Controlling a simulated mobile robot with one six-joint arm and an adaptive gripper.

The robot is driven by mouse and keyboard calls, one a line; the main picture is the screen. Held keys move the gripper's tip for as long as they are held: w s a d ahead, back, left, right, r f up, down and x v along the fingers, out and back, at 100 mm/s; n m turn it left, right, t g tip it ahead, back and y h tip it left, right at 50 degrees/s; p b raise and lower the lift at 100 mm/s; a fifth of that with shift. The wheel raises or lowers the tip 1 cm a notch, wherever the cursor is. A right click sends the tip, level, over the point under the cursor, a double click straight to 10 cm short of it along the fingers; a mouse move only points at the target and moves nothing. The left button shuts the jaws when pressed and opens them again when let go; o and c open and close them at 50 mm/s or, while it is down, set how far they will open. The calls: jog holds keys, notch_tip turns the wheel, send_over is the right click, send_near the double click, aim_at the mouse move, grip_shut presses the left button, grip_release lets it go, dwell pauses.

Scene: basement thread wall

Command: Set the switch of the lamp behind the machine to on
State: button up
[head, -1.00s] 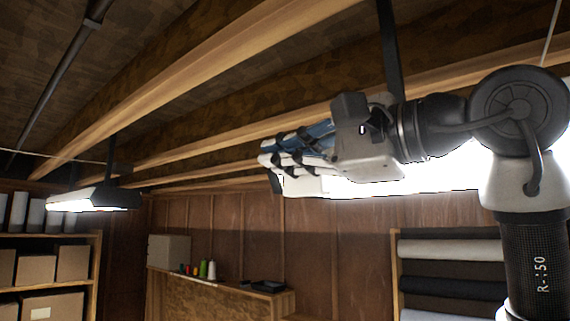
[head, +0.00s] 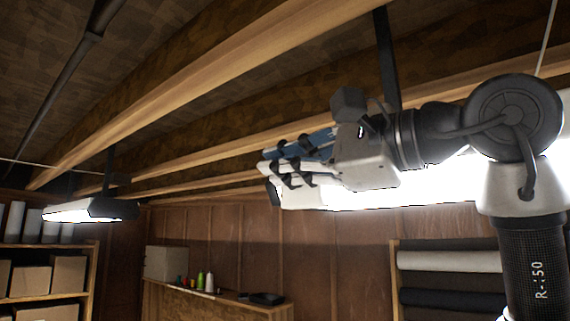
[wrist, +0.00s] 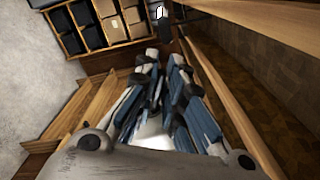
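Two lit hanging lamps show in the head view. One long lamp (head: 430,182) is at the right, behind my arm and partly hidden by it. A smaller-looking lamp (head: 92,209) hangs farther off at the left. I cannot make out a switch on either, nor which lamp is behind the machine; no machine is in view. My gripper (head: 264,168) is raised and points left, in front of the right lamp's left end in the picture. In the wrist view its fingertips (wrist: 165,58) are close together with a narrow gap and nothing held between them.
Wooden ceiling beams (head: 190,80) run close above my arm. A thin cord (head: 547,42) hangs at the upper right. Box shelves (head: 45,244) stand at the left, fabric rolls (head: 450,261) at the right. A ledge with thread spools (head: 201,281) is on the back wall.

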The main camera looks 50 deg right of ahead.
jog(key=shift+o, duration=0.3)
jog(key=s+d, duration=0.1)
jog(key=s, duration=1.1)
jog(key=shift+w, duration=0.1)
dwell(0.4)
